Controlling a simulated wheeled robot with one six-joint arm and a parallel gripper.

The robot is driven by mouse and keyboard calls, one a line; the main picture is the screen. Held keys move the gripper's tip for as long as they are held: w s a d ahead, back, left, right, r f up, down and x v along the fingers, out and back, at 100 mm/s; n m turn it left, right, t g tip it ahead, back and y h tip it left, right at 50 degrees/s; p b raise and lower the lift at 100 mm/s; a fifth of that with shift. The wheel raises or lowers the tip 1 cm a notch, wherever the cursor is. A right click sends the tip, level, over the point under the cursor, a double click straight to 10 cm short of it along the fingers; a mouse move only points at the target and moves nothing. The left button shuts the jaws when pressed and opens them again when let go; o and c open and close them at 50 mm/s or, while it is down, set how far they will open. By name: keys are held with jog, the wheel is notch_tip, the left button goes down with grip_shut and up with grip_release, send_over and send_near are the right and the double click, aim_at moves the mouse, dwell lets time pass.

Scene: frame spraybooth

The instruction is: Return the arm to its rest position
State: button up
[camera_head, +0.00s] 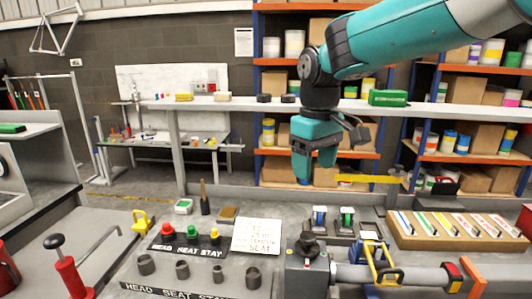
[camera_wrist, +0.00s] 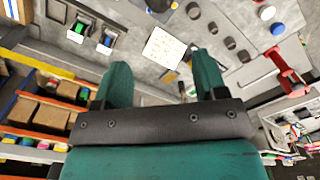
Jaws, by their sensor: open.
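My gripper (camera_head: 315,172) hangs from my teal and black arm (camera_head: 390,45), which reaches in from the upper right in the head view. The gripper points down, in the air above the back part of the grey bench. In the wrist view its two teal fingers stand apart with nothing between them, so my gripper (camera_wrist: 162,68) is open and empty. A white card (camera_wrist: 163,48) on the bench shows beyond the fingers.
The bench holds a HEAD/SEAT STAY board (camera_head: 188,245), a white note card (camera_head: 257,236), a tray of coloured strips (camera_head: 455,230), a grey clamp (camera_head: 307,270) and a red-bodied tool (camera_head: 72,275). A long shelf (camera_head: 230,103) runs behind the gripper. Loaded racks stand farther back.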

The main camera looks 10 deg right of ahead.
jog(key=s+a+f+y, duration=0.2)
jog(key=s+f, duration=0.1)
jog(key=s, duration=0.9)
jog(key=s+a+f+n+y+b, duration=0.1)
jog(key=s+a+f+y, duration=0.1)
jog(key=s, duration=1)
jog(key=shift+s+a+f+n, duration=0.25)
jog(key=shift+a+f+n, duration=0.05)
jog(key=shift+a+f, duration=0.1)
